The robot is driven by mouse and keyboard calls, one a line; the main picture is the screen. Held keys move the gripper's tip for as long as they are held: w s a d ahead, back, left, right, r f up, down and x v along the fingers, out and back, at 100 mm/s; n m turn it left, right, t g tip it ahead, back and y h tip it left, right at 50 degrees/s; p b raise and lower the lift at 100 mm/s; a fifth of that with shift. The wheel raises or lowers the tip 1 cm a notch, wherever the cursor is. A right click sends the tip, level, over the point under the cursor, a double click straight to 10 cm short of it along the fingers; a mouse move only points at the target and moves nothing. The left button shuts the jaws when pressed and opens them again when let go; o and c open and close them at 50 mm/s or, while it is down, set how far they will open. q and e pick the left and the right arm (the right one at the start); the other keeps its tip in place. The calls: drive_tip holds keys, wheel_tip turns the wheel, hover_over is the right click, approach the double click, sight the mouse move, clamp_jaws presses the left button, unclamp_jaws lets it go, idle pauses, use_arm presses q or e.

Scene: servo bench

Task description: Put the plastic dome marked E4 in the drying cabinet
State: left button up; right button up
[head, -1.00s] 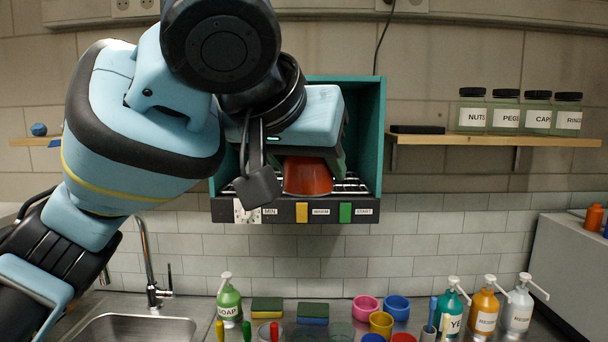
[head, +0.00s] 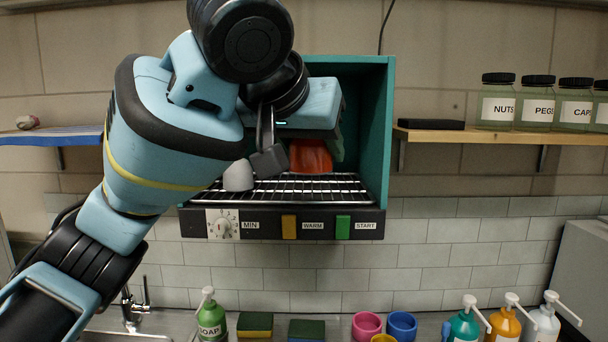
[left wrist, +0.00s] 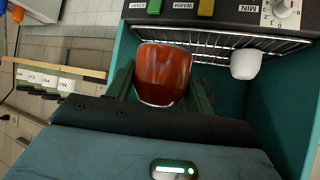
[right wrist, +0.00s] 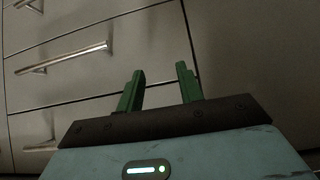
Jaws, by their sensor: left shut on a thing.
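A glossy red-orange dome (head: 311,157) is inside the teal drying cabinet (head: 377,135), over the back part of its wire rack (head: 330,190). My left gripper (left wrist: 160,78) is shut on the dome (left wrist: 163,70), a green finger on each side. I cannot tell whether the dome touches the rack. No E4 mark shows on the sides in view. My left arm hides the cabinet's left part. My right gripper (right wrist: 160,72) is open and empty, in front of grey drawers.
A small white dome-shaped piece (head: 238,175) stands on the rack at front left; it also shows in the left wrist view (left wrist: 246,64). The cabinet's front panel carries a dial (head: 222,225) and buttons. A shelf with jars (head: 497,105) is at right.

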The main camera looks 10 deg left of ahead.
use_arm(q)
hover_over(310, 190)
drive_tip(key=shift+s+f, duration=0.1)
drive_tip(key=shift+f, duration=1.5)
drive_tip(key=shift+f, duration=0.1)
wheel_tip(310, 190, down, 3)
drive_tip(key=shift+f, duration=0.35)
drive_tip(key=shift+f, duration=0.2)
